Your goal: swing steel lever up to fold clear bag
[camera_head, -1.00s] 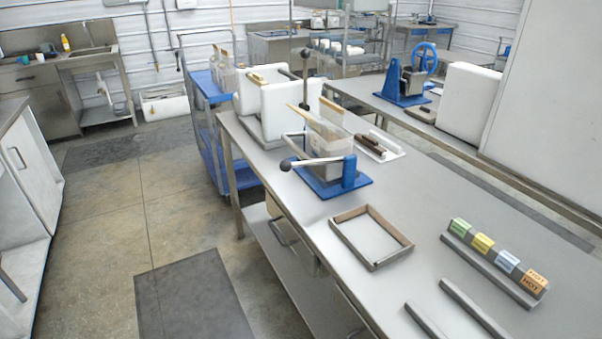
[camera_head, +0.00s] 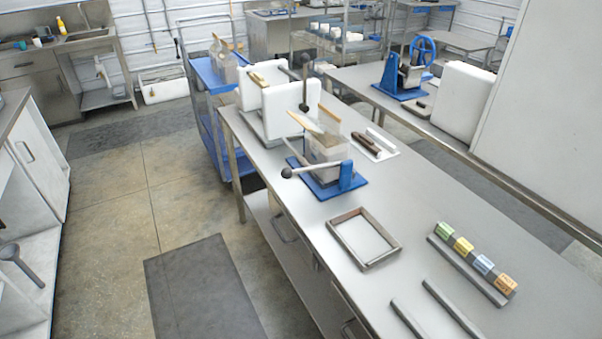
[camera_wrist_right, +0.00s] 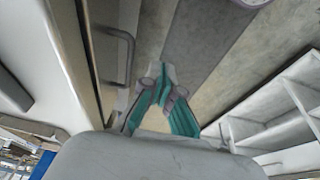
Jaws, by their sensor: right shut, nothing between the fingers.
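The steel lever (camera_head: 318,168) has a dark ball at its left end and lies roughly level in the head view. It runs across the front of the clear bag (camera_head: 327,147) to a blue pivot post on the blue base plate (camera_head: 323,192). The bag stands upright and open-topped on this plate, with a pale wooden-looking piece at its top. In the right wrist view, the teal fingers of my right gripper (camera_wrist_right: 163,85) are shut and empty, above the floor beside a cabinet. My right gripper is far from the lever, out of the head view. My left gripper is not in view.
The steel table (camera_head: 420,215) also carries an empty rectangular frame (camera_head: 363,238), a rack of coloured blocks (camera_head: 471,262) and two bars in front. A white machine (camera_head: 290,105) with an upright ball-topped lever stands behind the bag. Floor is clear left of the table.

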